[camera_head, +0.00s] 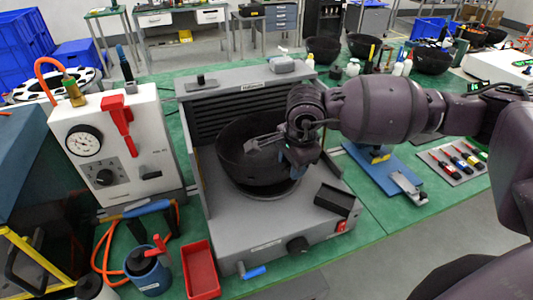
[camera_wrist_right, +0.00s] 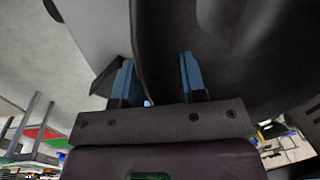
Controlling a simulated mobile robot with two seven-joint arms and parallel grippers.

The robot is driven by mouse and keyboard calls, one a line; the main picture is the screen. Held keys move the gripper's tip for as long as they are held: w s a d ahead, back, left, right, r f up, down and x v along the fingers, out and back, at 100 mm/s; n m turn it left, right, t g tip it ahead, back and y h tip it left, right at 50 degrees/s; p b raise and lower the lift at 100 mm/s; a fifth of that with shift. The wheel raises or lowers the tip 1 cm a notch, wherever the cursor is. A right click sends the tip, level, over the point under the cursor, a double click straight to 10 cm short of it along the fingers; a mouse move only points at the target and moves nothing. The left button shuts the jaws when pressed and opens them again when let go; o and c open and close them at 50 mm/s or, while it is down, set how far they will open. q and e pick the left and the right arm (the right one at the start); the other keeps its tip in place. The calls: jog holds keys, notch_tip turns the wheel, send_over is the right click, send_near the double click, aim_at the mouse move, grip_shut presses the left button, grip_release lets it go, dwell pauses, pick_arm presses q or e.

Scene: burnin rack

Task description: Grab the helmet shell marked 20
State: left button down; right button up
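A black bowl-like helmet shell (camera_head: 236,160) sits open side up in the grey bench machine (camera_head: 225,225); no number is readable on it. My right gripper (camera_head: 298,161) is at the shell's right rim. In the right wrist view, its two blue fingers (camera_wrist_right: 157,78) stand apart, with the edge of the dark shell (camera_wrist_right: 235,45) running between them. I cannot tell whether either finger touches the shell. My left gripper is not in view.
Other black shells (camera_head: 322,48) stand on the back table. A white gauge box (camera_head: 120,150) stands left of the machine, with a red tray (camera_head: 200,270) in front. A blue fixture (camera_head: 385,175) and several coloured markers lie to the right.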

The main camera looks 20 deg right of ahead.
jog(key=shift+f, duration=0.1)
grip_shut()
dwell(0.5)
